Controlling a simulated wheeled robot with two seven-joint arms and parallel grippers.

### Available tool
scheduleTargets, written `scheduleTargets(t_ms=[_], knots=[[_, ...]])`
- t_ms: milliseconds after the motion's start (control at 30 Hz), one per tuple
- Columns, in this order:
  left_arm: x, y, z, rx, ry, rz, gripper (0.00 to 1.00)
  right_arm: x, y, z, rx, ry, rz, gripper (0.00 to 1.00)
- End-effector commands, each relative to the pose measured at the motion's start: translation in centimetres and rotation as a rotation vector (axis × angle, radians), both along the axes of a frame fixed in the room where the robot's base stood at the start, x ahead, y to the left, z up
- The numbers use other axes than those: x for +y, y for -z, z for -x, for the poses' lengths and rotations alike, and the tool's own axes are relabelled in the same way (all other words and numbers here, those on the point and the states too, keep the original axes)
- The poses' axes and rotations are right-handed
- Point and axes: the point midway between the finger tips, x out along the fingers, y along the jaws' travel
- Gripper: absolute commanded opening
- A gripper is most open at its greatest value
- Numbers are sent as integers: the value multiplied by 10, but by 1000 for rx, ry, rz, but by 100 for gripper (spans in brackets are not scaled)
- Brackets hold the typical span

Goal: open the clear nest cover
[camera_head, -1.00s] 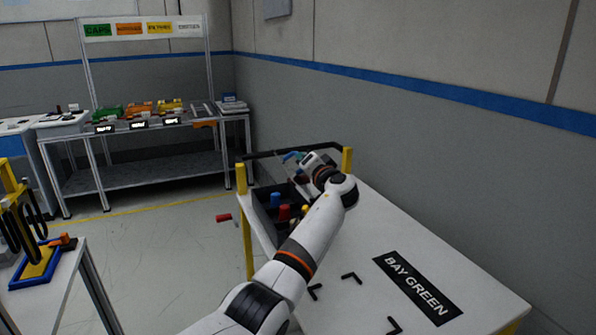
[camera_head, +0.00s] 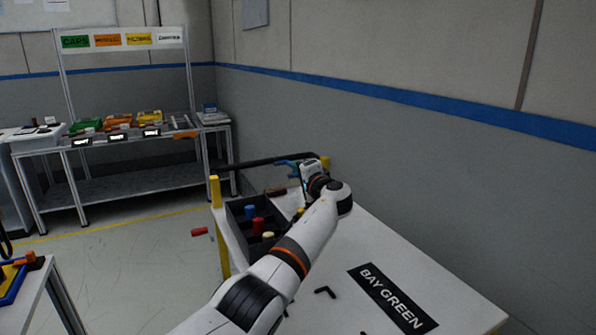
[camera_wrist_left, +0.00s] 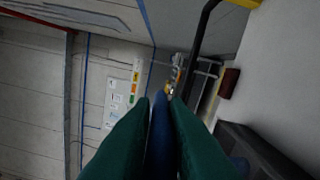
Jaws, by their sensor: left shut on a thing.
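My left gripper (camera_head: 284,163) is at the black bar at the far end of the white bench. It is shut on a blue piece, probably the cover's handle, which shows between its dark green fingers in the left wrist view (camera_wrist_left: 160,125). The clear nest cover itself is too transparent to make out now, so I cannot tell its angle. Below and left of the gripper is a dark compartment tray (camera_head: 237,222) holding a blue cylinder (camera_head: 250,212), a red cylinder (camera_head: 258,227) and a pale piece. My forearm hides the tray's right side. My right gripper is not in view.
The black bar (camera_head: 255,161) spans between yellow posts (camera_head: 215,190). A brown block (camera_head: 275,192) lies behind the tray; it also shows in the left wrist view (camera_wrist_left: 229,83). A BAY GREEN label (camera_head: 393,298) lies on the bench's clear right part. A red piece (camera_head: 199,232) is on the floor.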

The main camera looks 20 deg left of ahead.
Motion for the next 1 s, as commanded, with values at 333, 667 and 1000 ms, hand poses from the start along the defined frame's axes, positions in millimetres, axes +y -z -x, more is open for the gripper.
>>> scheduleTargets(t_ms=[333, 667, 1000], knots=[[0, -2, -1, -4, 3, -2, 24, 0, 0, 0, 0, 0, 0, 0], [0, 0, 0, -1, 2, 0, 34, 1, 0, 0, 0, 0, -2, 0], [-20, 0, 16, -3, 4, 1, 34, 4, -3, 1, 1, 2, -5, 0]])
